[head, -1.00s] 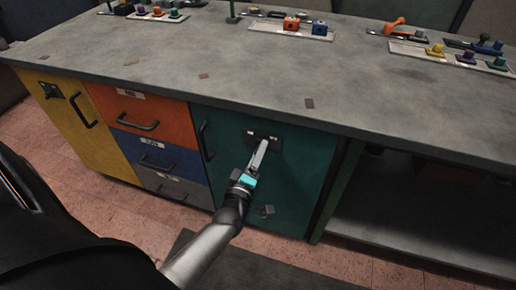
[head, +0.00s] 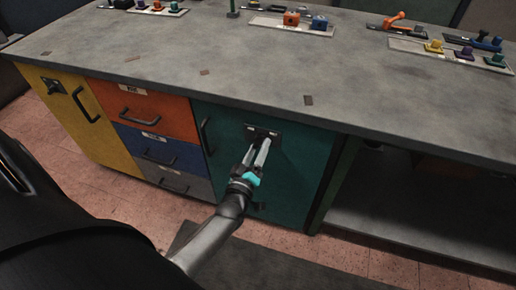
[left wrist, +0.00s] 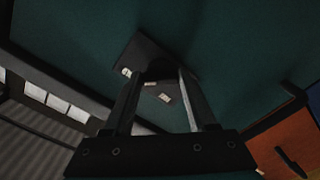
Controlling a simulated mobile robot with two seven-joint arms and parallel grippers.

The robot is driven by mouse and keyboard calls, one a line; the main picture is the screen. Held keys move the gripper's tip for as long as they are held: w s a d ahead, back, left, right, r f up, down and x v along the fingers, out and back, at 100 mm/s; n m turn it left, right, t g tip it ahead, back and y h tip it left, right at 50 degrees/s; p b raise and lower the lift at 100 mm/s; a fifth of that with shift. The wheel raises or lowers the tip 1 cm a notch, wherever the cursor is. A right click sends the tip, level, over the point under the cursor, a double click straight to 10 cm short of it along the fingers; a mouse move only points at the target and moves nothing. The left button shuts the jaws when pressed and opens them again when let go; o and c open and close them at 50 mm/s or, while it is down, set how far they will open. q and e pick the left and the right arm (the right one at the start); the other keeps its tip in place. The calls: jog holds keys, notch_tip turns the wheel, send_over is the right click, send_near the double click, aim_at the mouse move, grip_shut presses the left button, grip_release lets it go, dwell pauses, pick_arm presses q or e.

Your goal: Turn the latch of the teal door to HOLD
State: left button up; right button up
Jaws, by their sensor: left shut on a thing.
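The teal door (head: 285,180) is in the middle of the bench front and is closed. Its latch (head: 263,131) is a dark piece on a dark plate near the door's top; the plate also shows in the left wrist view (left wrist: 143,50). My left gripper (head: 261,143) reaches the latch from the front and is shut on it. In the left wrist view its two fingers (left wrist: 160,82) stand on either side of the latch, hiding much of it. Small pale labels show on the plate, too small to read. My right gripper is not in view.
The teal door's bar handle (head: 206,136) is left of the latch. A yellow door (head: 75,125) and orange, blue and grey drawers (head: 150,115) are further left. An open bay (head: 400,200) is at right. Tools and coloured blocks (head: 305,20) lie on the bench top.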

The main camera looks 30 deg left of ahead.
pick_arm(q)
jog(key=o, duration=1.4)
jog(key=shift+c, duration=0.2)
jog(key=shift+s, duration=0.2)
jog(key=shift+s+d, duration=0.15)
jog(key=shift+s, duration=0.2)
jog(key=p+v, duration=0.3)
jog(key=v, duration=1.1)
jog(key=shift+p, duration=0.35)
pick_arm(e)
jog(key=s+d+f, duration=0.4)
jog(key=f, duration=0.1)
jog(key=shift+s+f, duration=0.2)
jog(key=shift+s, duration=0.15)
pick_arm(q)
jog(key=shift+f, duration=0.1)
